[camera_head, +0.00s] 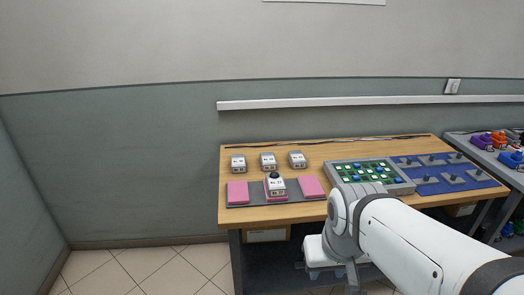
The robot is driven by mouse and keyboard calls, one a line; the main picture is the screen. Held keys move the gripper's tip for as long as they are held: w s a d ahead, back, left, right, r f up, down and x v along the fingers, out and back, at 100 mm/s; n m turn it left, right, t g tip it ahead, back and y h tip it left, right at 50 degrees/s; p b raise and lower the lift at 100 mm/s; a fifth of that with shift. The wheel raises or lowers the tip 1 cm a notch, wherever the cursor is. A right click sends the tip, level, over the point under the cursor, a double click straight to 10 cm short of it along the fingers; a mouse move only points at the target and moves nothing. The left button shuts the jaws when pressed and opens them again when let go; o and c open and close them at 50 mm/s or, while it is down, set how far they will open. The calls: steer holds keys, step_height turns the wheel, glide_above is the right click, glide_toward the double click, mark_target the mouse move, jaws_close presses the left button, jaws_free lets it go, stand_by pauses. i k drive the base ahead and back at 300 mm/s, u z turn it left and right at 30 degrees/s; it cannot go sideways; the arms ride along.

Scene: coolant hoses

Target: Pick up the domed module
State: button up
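The domed module (275,185) is a small white block with a black dome on top. It sits on the middle pink pad of a dark grey strip (250,203) near the table's front edge. My arm comes in from the lower right, and its wrist end hangs in front of the table's front edge. My gripper (336,276) is at the lower middle of the view, lower than the tabletop in the picture and to the right of the module. It is small and partly hidden by the arm, so its fingers cannot be made out.
Several white modules (268,160) stand in a row behind on the wooden table (312,150). Pink pads (237,191) flank the domed module. To the right lie a grey-framed circuit board (340,182) and a blue mat (480,181) with grey parts. A grey side table holds coloured parts.

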mark_target(276, 186)
steer(key=u, duration=0.05)
steer(key=i, duration=1.3)
steer(key=u, duration=0.1)
